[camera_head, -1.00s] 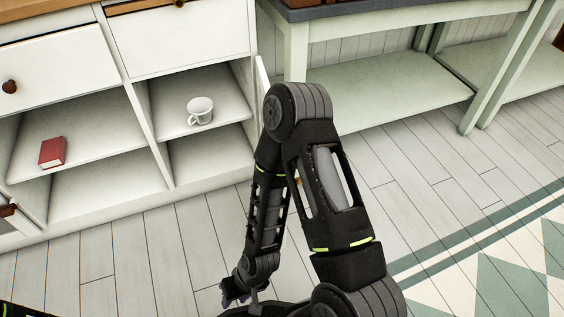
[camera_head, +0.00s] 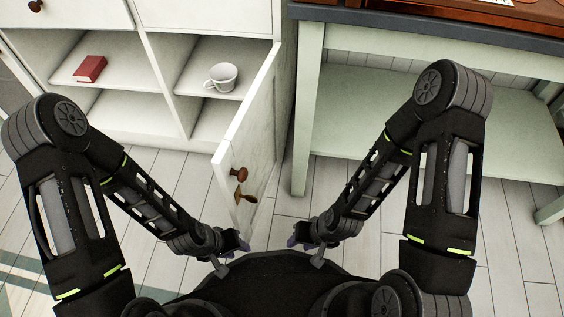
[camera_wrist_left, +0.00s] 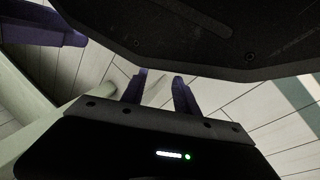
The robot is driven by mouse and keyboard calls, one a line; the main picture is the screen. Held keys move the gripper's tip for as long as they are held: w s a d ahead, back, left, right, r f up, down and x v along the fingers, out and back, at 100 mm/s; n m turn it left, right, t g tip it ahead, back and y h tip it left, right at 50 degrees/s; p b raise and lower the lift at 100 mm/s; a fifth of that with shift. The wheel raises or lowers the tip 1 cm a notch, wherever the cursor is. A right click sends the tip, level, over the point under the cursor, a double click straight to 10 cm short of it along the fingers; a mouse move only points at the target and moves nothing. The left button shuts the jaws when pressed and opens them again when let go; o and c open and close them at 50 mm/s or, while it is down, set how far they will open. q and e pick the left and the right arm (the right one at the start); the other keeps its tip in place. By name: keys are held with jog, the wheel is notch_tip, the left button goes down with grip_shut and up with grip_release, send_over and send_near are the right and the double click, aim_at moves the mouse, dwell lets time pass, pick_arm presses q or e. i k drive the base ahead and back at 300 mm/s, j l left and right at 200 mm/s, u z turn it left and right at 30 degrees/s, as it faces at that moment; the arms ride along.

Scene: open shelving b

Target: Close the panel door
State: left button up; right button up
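The white panel door (camera_head: 250,138) stands open, swung out from the right side of the white cabinet toward me. Its face carries a brown round knob (camera_head: 239,174) and a small brass-coloured fitting (camera_head: 244,196) below it. My left gripper (camera_head: 236,245) is low in front of my base, close to the door's lower end. In the left wrist view its two purple fingers (camera_wrist_left: 158,86) are apart with nothing between them. My right gripper (camera_head: 301,241) is to the right of the door, with its fingers too small to judge. Neither gripper visibly touches the door.
In the cabinet's open compartments lie a red book (camera_head: 89,69) and a white mug (camera_head: 222,76). A pale green table (camera_head: 310,110) with a low shelf stands right of the door. Plank floor (camera_head: 275,215) is clear between them.

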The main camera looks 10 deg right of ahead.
aim_at(248, 160)
jog(key=k+l, duration=0.1)
jog(key=l, duration=0.35)
jog(key=k+l, duration=0.1)
jog(key=l, duration=0.35)
jog(key=k+l, duration=0.1)
jog(key=l, duration=0.35)
jog(key=k+l, duration=0.1)
jog(key=l, duration=0.35)
jog(key=u, duration=0.05)
